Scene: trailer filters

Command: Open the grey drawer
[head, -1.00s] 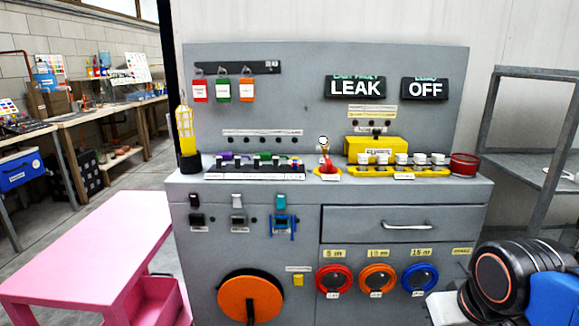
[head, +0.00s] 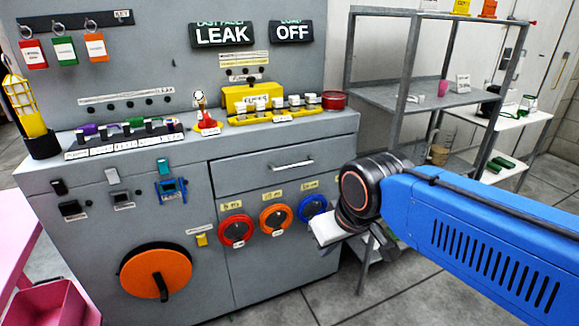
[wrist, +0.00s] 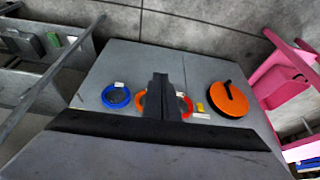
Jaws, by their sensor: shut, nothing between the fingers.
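The grey drawer (head: 240,174) is in the upper right of the grey cabinet's front in the head view. Its front looks flush, so it appears shut. Its light bar handle (head: 291,165) runs across the front. My gripper (head: 384,246) is to the right of the drawer and lower than the handle, apart from both. In the wrist view, my gripper (wrist: 158,92) is a dark upright shape with its fingers together and nothing held. It partly covers the hose-like rings, and I cannot make out the drawer or handle there.
Below the drawer are red, orange and blue round fittings (head: 276,218). An orange disc (head: 150,272) is at lower left. Fuses and a yellow box (head: 250,97) stand on the cabinet top. A grey metal shelf (head: 400,97) stands to the right. A pink table (head: 12,235) is at left.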

